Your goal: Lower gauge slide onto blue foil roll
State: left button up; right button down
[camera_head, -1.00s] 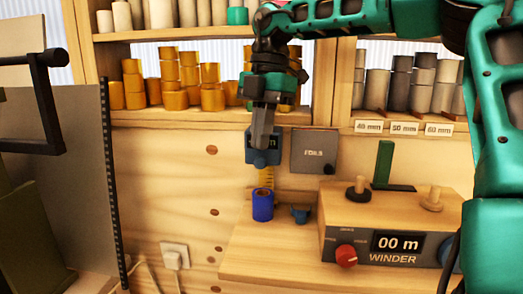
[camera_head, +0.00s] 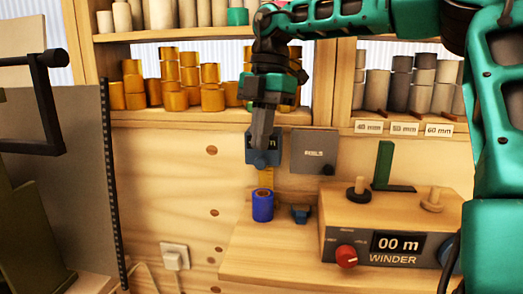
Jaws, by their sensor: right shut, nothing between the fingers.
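The blue foil roll (camera_head: 262,206) stands upright on the wooden bench, below my right gripper. The gauge slide (camera_head: 260,157) is a blue-grey block on a yellow scale (camera_head: 266,179) behind the roll. It sits above the roll with a clear gap between them. My right gripper (camera_head: 261,148) points down in front of the slide, shut, its tips over the slide's lower part. I cannot tell whether the tips touch it. The gripper hides part of the slide and its display. My left gripper is not in view.
The winder (camera_head: 398,259), reading 00 m, stands to the right with a red knob and pegs. A small blue clamp-like piece (camera_head: 300,214) lies right of the roll. A grey panel (camera_head: 313,151) is on the back wall. Shelves hold gold rolls (camera_head: 190,75) and grey rolls (camera_head: 412,80).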

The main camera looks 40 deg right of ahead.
aim_at(260, 158)
dwell(0.5)
jog(key=shift+f+b, duration=0.9)
jog(key=shift+f, duration=0.65)
jog(key=shift+r, duration=0.1)
jog(key=shift+s+a+r, duration=0.75)
jog(key=shift+s+a, duration=0.05)
jog(key=shift+a, duration=0.2)
jog(key=shift+s+a+r, duration=0.75)
jog(key=shift+a, duration=0.25)
